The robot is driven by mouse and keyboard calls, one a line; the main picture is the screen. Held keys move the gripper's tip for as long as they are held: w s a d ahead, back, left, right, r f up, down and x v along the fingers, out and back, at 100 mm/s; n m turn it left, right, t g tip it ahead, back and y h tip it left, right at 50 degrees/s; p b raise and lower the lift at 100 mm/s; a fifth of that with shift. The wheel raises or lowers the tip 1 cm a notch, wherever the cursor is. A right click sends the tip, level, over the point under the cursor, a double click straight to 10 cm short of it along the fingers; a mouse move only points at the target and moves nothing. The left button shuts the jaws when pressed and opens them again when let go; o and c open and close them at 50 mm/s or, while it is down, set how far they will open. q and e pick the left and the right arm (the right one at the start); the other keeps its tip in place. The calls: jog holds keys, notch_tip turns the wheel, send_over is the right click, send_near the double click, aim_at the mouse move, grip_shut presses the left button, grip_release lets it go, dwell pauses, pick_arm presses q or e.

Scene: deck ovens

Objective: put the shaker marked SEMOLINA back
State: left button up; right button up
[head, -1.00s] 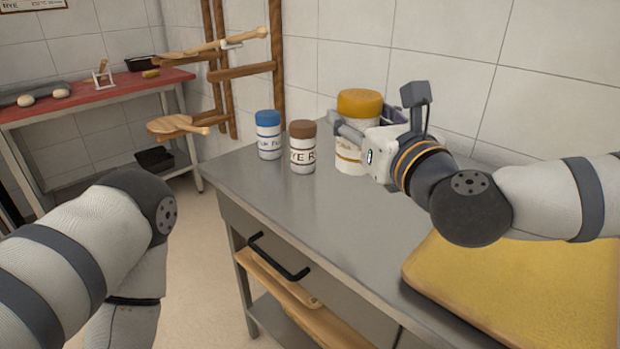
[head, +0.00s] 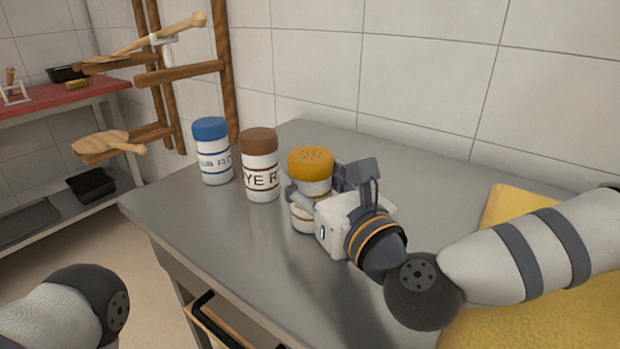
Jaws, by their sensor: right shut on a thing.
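The shaker with the yellow perforated lid (head: 311,165) is in my right gripper (head: 308,203), which is shut around its white body. Its label is mostly covered by the fingers, so I cannot read it now. It is upright at the right end of a row of shakers, low over the steel table (head: 215,235); I cannot tell whether its base touches. A brown-lidded shaker marked RYE (head: 259,165) stands just left of it, apart. A blue-lidded shaker (head: 212,150) stands farther left. My left gripper is out of view; only part of that arm shows.
A yellow board or cloth (head: 510,207) lies on the table at right under my arm. A wooden rack with peels (head: 225,70) stands beyond the left edge. The table's middle front is clear.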

jog(key=shift+w+f, duration=0.15)
jog(key=shift+w, duration=0.05)
jog(key=o, duration=1.3)
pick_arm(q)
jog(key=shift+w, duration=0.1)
pick_arm(e)
jog(key=shift+r, duration=0.25)
jog(key=v, duration=0.9)
jog(key=shift+s+r+p, duration=0.25)
jog(key=shift+s+p, duration=0.1)
jog(key=shift+p, duration=0.05)
jog(key=p, duration=0.1)
jog(key=s+d+p, duration=0.1)
jog(key=p, duration=0.1)
jog(key=shift+s+r, duration=0.2)
jog(key=shift+r, duration=0.2)
jog(key=shift+s+d+f, duration=0.1)
jog(key=shift+s+f, duration=0.2)
jog(key=shift+f, duration=0.1)
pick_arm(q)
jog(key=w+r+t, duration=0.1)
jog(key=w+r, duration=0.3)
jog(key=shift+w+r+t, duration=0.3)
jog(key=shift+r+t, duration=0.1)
pick_arm(e)
jog(key=shift+f, duration=0.25)
